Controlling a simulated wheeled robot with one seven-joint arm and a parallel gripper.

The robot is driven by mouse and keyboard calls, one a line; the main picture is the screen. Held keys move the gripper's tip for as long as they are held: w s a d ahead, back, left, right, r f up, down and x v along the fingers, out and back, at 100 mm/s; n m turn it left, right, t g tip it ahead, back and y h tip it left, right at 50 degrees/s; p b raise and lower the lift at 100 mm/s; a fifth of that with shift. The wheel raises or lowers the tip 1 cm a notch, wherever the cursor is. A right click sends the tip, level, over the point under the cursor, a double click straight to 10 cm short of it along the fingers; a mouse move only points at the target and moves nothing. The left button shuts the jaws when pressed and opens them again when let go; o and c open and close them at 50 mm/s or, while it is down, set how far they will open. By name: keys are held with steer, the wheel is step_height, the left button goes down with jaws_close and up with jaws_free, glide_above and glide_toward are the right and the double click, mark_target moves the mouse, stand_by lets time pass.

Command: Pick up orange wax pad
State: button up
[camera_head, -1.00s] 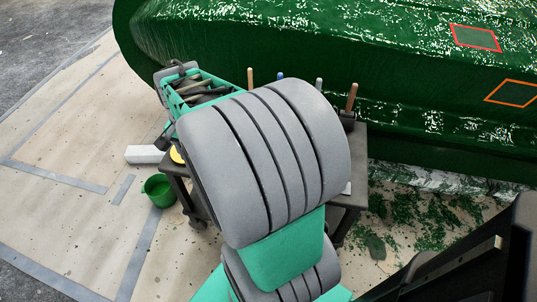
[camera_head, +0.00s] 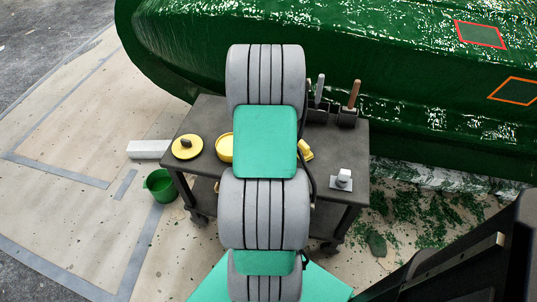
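No clearly orange pad shows. A round yellow disc (camera_head: 180,153) with a dark knob lies on the left of the dark cart (camera_head: 207,116). A round yellow tub (camera_head: 225,148) stands to its right, partly hidden by my arm. A small yellow piece (camera_head: 306,150) lies just right of my arm, also partly covered. I cannot tell whether any of these is the wax pad. My arm's grey ribbed and green links stand over the middle of the cart. My gripper is hidden behind them, so its opening and contents do not show.
A green hull (camera_head: 400,60) runs behind the cart. Upright handled tools (camera_head: 354,95) stand in dark holders at the cart's back right. A small white and grey block (camera_head: 341,180) sits at the cart's right. A green bucket (camera_head: 160,186) and white block (camera_head: 148,149) are on the floor, left.

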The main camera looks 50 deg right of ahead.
steer(key=shift+r, duration=0.1)
steer(key=shift+c, duration=0.5)
steer(key=c, duration=1.4)
